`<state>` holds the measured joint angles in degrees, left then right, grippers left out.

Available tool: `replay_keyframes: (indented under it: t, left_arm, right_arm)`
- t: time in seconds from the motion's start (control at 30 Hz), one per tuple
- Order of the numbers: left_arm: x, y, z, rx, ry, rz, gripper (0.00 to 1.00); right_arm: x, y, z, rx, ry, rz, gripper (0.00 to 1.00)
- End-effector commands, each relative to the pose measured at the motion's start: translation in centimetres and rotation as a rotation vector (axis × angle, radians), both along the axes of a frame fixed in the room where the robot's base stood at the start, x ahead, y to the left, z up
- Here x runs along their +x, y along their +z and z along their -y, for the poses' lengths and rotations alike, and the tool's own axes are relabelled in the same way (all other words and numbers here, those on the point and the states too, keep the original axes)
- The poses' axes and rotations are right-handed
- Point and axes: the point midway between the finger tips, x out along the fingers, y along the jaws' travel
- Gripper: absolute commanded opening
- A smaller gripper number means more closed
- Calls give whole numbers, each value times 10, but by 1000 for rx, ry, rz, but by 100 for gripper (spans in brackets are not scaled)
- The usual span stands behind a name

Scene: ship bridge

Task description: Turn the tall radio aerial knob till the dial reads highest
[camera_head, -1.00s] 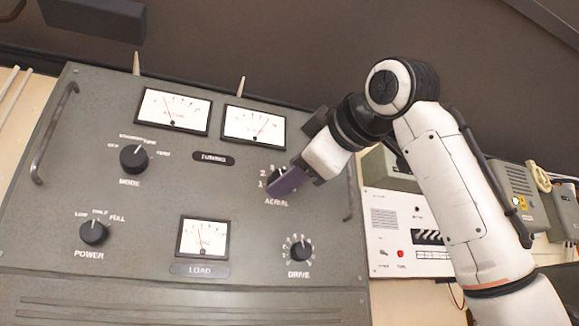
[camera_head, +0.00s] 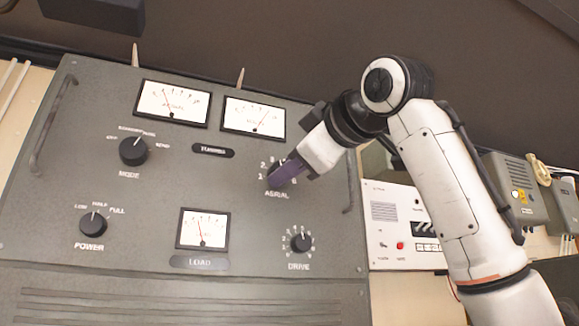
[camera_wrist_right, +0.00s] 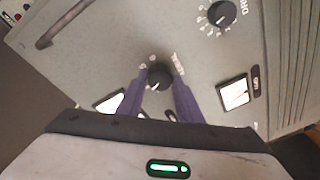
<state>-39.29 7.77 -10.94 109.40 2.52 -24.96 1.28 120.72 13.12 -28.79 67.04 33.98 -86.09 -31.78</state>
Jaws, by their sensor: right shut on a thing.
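The AERIAL knob (camera_wrist_right: 159,75) is a round black knob on the grey radio panel (camera_head: 140,245). In the head view my right gripper (camera_head: 277,179) covers most of it, with a few scale numbers showing around it. In the wrist view the purple fingers of my right gripper (camera_wrist_right: 158,88) close on the knob's two sides. The upper left meter (camera_head: 173,103) has its needle left of the middle. The upper right meter (camera_head: 254,117) has its needle right of the middle. The LOAD meter (camera_head: 203,229) has its needle near the middle. My left gripper is out of view.
The DRIVE knob (camera_head: 301,243) sits below the AERIAL knob. MODE (camera_head: 133,151) and POWER (camera_head: 93,224) knobs are at the left. A handle (camera_head: 349,190) stands out at the panel's right edge, near my arm. A white box (camera_head: 400,225) is further right.

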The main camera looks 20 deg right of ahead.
Motion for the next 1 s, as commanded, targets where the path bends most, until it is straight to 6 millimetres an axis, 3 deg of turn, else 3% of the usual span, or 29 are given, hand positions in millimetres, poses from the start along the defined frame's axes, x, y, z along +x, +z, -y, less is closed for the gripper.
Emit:
replay_keyframes:
  t: [1.0]
  left_arm:
    - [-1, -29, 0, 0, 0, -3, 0]
  right_arm:
    - [0, -5, -4, 889, 3, -33, 10]
